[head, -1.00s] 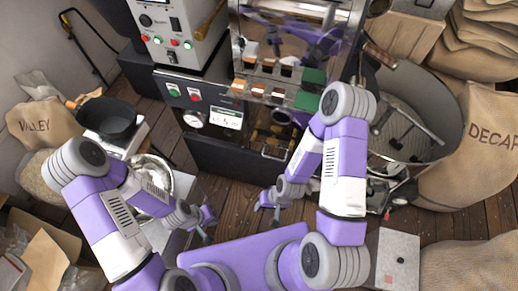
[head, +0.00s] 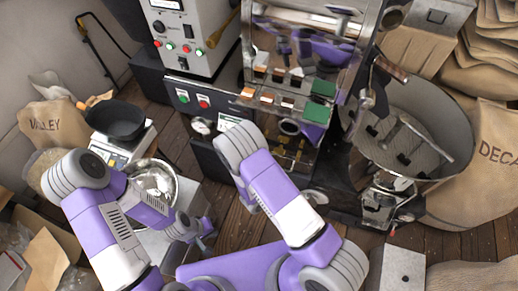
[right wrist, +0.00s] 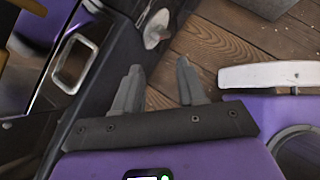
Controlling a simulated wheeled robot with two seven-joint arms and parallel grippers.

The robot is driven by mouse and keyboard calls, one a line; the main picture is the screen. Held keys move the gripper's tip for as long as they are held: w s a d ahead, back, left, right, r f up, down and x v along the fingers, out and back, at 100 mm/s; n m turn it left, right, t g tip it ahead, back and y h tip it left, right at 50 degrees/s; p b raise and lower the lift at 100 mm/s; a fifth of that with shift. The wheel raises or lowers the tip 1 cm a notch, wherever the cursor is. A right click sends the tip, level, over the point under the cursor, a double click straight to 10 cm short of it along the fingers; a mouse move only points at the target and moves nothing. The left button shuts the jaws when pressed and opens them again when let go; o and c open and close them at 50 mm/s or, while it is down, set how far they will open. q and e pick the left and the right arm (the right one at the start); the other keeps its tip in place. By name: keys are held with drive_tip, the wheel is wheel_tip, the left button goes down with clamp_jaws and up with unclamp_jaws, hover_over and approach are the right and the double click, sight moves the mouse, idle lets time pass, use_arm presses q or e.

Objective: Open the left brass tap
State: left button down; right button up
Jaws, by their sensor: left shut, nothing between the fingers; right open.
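I cannot make out a brass tap for certain in either view; my right arm covers part of the dark machine front. My left gripper (head: 204,236) is shut and empty, low beside the metal bowl (head: 152,181), in the head view. My right gripper is hidden behind its own arm in the head view. In the right wrist view my right gripper (right wrist: 158,88) is open, its two fingers apart with only wood floor between them. A dark machine with a square metal-framed opening (right wrist: 73,63) lies to their left.
A roaster with a round cooling tray (head: 452,170) stands at the right, beside burlap sacks (head: 488,180). A scale (head: 112,153) with a black pan (head: 117,120) stands at the left. A control box (head: 190,35) is at the back. Some wood floor (right wrist: 225,58) is bare.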

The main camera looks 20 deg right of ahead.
drive_tip(key=w+a+r+n+t+y, duration=0.1)
drive_tip(key=w+a+r+n+t, duration=0.3)
drive_tip(key=w, duration=0.4)
drive_tip(key=w+a+r+n+t, duration=0.35)
drive_tip(key=w+t, duration=0.25)
drive_tip(key=w, duration=0.2)
drive_tip(key=b+x, duration=0.2)
drive_tip(key=x, duration=0.5)
drive_tip(key=shift+a+f+y, duration=0.3)
drive_tip(key=shift+f, duration=0.05)
drive_tip(key=shift+n, duration=0.25)
drive_tip(key=shift+c, duration=0.4)
clamp_jaws()
